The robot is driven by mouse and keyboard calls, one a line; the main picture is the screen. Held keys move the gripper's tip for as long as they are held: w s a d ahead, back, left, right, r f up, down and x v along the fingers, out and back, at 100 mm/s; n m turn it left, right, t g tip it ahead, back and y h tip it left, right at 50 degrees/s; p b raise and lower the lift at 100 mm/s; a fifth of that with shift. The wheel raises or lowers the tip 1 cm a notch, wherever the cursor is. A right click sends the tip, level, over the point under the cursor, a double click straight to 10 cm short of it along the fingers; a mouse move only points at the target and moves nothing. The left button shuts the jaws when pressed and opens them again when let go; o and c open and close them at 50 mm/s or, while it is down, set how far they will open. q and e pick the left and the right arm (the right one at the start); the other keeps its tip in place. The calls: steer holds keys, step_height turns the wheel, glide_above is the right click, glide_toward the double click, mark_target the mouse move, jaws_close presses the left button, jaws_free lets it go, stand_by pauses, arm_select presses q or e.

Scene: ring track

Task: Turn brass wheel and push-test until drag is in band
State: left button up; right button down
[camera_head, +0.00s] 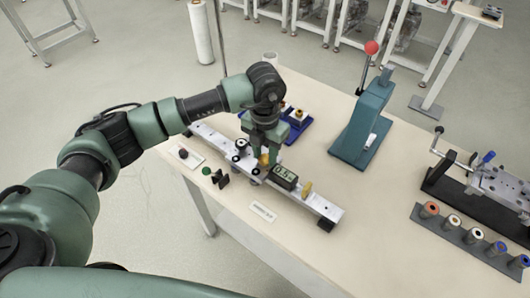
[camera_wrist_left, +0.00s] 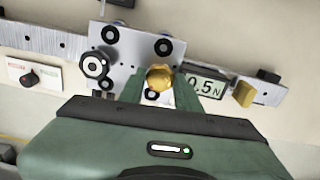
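The brass wheel (camera_wrist_left: 159,78) is a round gold knob on a silver carriage plate (camera_wrist_left: 125,48) with several dark rollers. The carriage sits on a long metal rail (camera_head: 325,208) on the table. My left gripper (camera_head: 264,158) is down at the wheel, with one green finger on each side of it in the left wrist view (camera_wrist_left: 160,90). I cannot tell whether the fingers press on it. A gauge (camera_head: 284,175) right of the wheel reads 0.5 N; its display also shows in the left wrist view (camera_wrist_left: 205,85). My right gripper is not in view.
A yellow block (camera_head: 306,190) stands on the rail right of the gauge. A small switch plate (camera_head: 185,156) lies near the left edge. A blue tray (camera_head: 299,124) is behind the rail, a teal press (camera_head: 362,125) farther right, and a rack of rollers (camera_head: 466,233) at the far right.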

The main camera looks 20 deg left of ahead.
mark_target(265, 158)
arm_select(q)
jaws_close()
steer(key=shift+f+m+b, duration=0.2)
steer(key=shift+m+b, duration=1.3)
steer(key=shift+b, duration=0.4)
steer(key=shift+r+m+b, duration=0.15)
steer(key=shift+m+b, duration=1.35)
steer(key=shift+m, duration=0.1)
steer(key=shift+r, duration=0.1)
steer(key=o, duration=0.7)
jaws_free()
step_height(265, 158, up, 8)
steer(key=shift+f+b, duration=0.1)
steer(key=shift+b, duration=0.6)
